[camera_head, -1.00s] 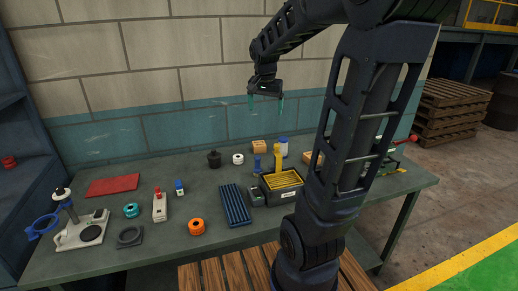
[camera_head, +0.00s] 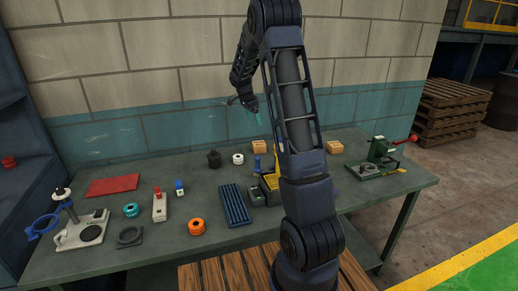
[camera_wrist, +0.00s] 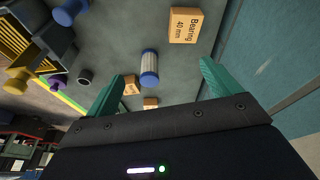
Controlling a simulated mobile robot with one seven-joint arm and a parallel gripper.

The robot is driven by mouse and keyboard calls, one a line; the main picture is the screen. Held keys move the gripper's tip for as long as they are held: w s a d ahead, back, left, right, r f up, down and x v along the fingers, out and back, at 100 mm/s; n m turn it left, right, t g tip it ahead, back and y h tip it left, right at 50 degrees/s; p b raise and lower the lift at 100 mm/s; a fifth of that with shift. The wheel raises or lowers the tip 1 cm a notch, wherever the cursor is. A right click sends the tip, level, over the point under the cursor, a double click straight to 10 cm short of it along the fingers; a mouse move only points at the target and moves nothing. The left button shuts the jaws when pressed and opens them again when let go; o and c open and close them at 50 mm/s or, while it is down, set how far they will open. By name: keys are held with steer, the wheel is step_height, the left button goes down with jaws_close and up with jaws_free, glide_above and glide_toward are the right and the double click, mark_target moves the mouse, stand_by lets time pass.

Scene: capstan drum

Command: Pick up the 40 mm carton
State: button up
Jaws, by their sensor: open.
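The 40 mm carton is a small tan box labelled "Bearing 40 mm". It lies near the top of the wrist view (camera_wrist: 186,25). It appears to be the left tan carton at the back of the bench in the head view (camera_head: 259,146). My gripper (camera_head: 256,116) is above the back of the bench, near the wall, with a gap over this carton. In the wrist view its two green fingers (camera_wrist: 160,85) are spread wide with nothing gripped between them. The carton is beyond the fingertips.
A blue-and-white cylinder (camera_wrist: 149,68) stands beside the carton. Other tan cartons (camera_wrist: 131,85) lie farther off; one shows right of my arm (camera_head: 334,147). A black bin with yellow contents (camera_wrist: 30,40) and a blue item (camera_wrist: 66,10) are near. The wall (camera_head: 200,125) is close behind.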

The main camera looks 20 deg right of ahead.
mark_target(259, 143)
steer(key=w+f+m+h, duration=0.1)
steer(key=w+f+m, duration=0.2)
steer(key=w+f, duration=0.5)
steer(key=shift+g, duration=0.4)
steer(key=shift+s+x, duration=0.15)
steer(key=shift+x, duration=1.95)
steer(key=shift+s+x, duration=0.15)
steer(key=shift+x, duration=1.95)
steer(key=shift+s+x, duration=0.15)
steer(key=shift+x, duration=1.95)
steer(key=shift+d+r, duration=0.1)
steer(key=shift+r, duration=0.05)
steer(key=c, duration=1.2)
